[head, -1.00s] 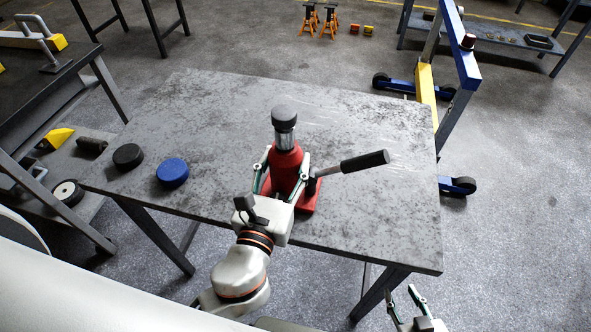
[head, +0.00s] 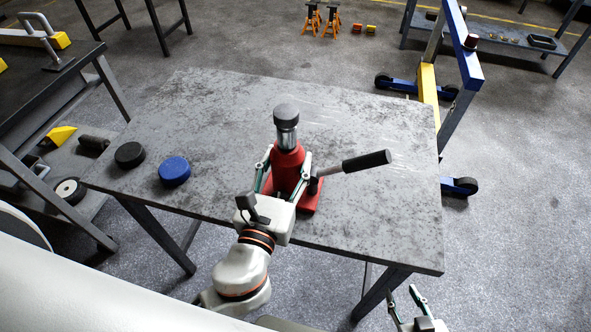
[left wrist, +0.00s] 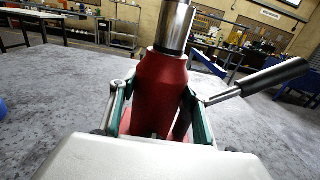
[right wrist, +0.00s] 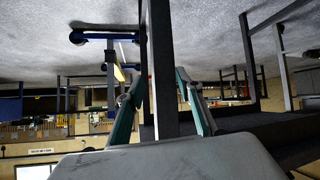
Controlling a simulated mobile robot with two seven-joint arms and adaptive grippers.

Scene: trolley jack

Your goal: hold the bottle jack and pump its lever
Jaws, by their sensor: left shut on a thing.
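The red bottle jack (head: 287,163) stands upright on the grey table, with a metal ram and a dark round cap on top. Its lever (head: 352,165) has a black grip and points right, tilted slightly upward. My left gripper (head: 284,172) is shut on the jack's red body, one finger on each side. In the left wrist view the red body (left wrist: 160,95) sits between the fingers, and the lever (left wrist: 262,80) rises to the right. My right gripper (head: 406,297) is open and empty, below the table's front right corner, apart from the jack and lever.
A black puck (head: 130,155) and a blue puck (head: 174,171) lie on the left part of the table (head: 370,225). The table right of the lever is clear. A blue and yellow hoist (head: 462,90) stands beyond the table's right edge.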

